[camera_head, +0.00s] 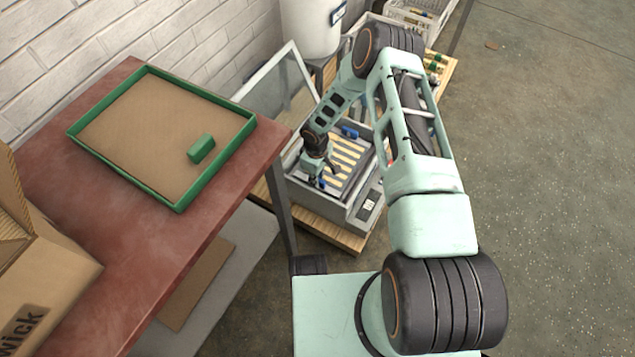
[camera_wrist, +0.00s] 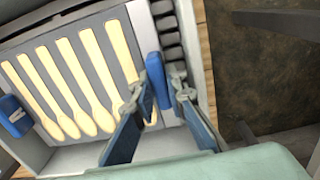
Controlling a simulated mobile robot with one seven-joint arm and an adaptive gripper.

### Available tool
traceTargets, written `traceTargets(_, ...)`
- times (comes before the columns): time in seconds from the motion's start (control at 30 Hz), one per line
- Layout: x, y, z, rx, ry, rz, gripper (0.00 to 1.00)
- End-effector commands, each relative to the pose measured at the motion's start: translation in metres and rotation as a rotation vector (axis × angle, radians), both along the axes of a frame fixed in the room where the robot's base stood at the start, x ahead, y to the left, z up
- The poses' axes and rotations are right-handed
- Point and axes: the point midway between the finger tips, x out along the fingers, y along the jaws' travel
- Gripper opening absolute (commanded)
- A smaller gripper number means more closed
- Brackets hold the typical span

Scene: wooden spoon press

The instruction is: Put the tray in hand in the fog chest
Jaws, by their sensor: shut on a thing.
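The tray appears level inside the chest's walls. I cannot tell whether it rests on the bottom.
The chest stands on a wooden pallet (camera_head: 335,236). A red table (camera_head: 110,285) at left holds a green-rimmed tray (camera_head: 140,135) with a green block (camera_head: 201,148) and a cardboard box (camera_head: 45,285). A white vessel (camera_head: 310,28) stands behind.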

Motion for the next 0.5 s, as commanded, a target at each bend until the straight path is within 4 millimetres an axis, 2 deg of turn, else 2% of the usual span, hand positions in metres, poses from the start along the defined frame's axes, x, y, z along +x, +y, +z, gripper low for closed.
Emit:
traceTargets(0.03,-0.0007,-0.0001,-0.0117,0.001,0.001,0.000,0.00)
traceTargets(0.1,0.0004,0.0000,-0.0166,0.001,-0.001,-0.001,0.00)
traceTargets(0.47,0.0004,0.0000,-0.0199,-0.001,-0.001,0.000,0.00)
traceTargets(0.5,-0.0001,0.0000,-0.0188,0.000,0.000,0.000,0.16)
